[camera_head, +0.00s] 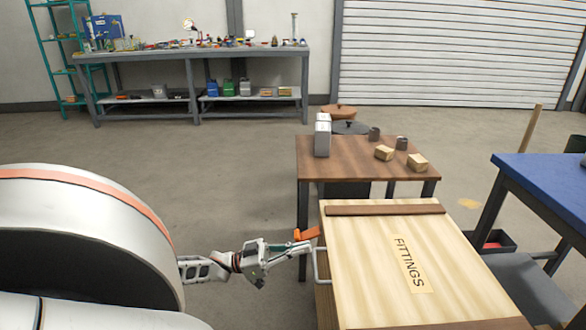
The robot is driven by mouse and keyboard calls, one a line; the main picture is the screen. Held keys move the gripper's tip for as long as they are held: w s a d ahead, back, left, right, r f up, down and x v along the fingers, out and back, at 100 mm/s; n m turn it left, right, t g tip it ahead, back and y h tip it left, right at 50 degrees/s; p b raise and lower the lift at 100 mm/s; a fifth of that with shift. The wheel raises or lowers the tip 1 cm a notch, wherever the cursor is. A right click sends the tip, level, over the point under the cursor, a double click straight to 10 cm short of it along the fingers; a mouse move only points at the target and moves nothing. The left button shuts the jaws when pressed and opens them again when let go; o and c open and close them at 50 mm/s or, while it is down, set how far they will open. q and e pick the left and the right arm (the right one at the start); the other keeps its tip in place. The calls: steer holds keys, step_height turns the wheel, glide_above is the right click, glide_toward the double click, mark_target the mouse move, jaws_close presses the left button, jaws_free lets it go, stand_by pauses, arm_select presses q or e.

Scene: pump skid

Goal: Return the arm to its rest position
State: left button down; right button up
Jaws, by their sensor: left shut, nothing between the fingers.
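My left gripper (306,247) comes in from the left and is shut and empty. Its fingertips are beside the left side of a wooden crate lettered FITTINGS (370,265), close to the crate's metal side handle (319,265). I cannot tell whether they touch it. A small orange part (307,233) shows just above the fingertips. My right gripper is out of view. The large white rounded body at lower left is part of my own arm.
A brown table (340,167) behind the crate holds wooden blocks (417,162), dark cups (402,143) and a grey box (322,138). A blue-topped table (550,185) stands at right. A workbench (210,52) stands at the back. The floor at left middle is clear.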

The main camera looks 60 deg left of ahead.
arm_select(q)
steer(key=f+b+v, duration=0.1)
steer(key=b+v, duration=0.1)
steer(key=v, duration=0.7)
steer(key=shift+w+f, duration=0.15)
steer(key=shift+f, duration=0.25)
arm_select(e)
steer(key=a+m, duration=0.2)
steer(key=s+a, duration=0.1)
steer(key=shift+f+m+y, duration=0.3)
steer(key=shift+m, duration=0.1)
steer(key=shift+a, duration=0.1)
